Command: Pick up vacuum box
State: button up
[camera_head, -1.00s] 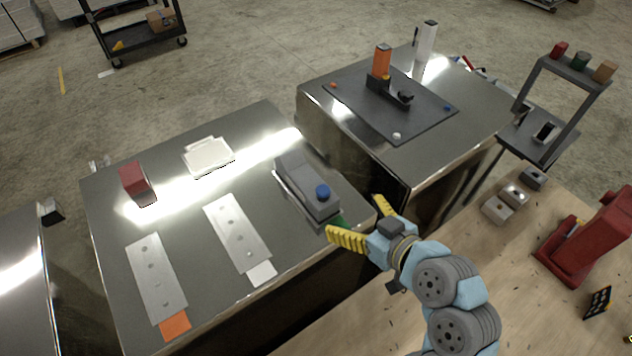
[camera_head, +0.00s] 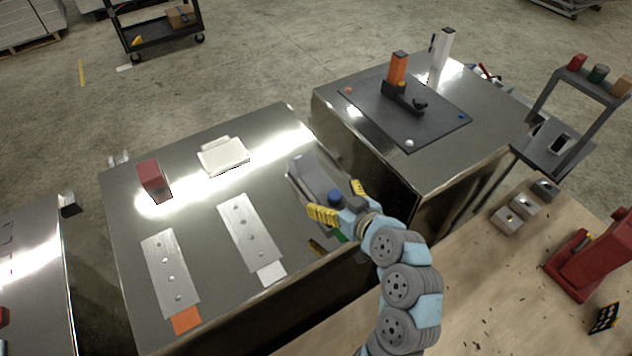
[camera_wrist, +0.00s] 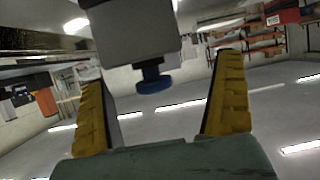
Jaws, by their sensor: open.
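The vacuum box (camera_head: 312,174) is a grey box with a blue knob (camera_head: 334,197) at its near end. It rests at the right side of the left metal-topped table. My gripper (camera_head: 331,196) is open at the near end of the box, with one yellow finger on each side of the knob in the picture. In the wrist view the grey box (camera_wrist: 135,35) and its blue knob (camera_wrist: 152,80) show between the spread fingers, beyond the palm. I cannot tell whether the fingers touch the box. The arm hides part of its near end.
The left table (camera_head: 205,205) also holds a red block (camera_head: 154,181), a white tray (camera_head: 223,156) and two perforated plates. A second metal table (camera_head: 440,160) stands right, past a narrow gap, bearing a dark board (camera_head: 440,122). A wooden bench (camera_head: 450,290) lies in front.

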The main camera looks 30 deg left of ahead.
aim_at(325, 190)
jog(key=shift+d+f+p+x, duration=0.15)
jog(key=shift+p+x, duration=0.3)
jog(key=shift+x, duration=0.9)
jog(key=shift+d+f+p+x, duration=0.15)
jog(key=shift+p+x, duration=0.25)
jog(key=shift+x, duration=0.95)
jog(key=shift+w, duration=0.15)
jog(key=c, duration=1.3)
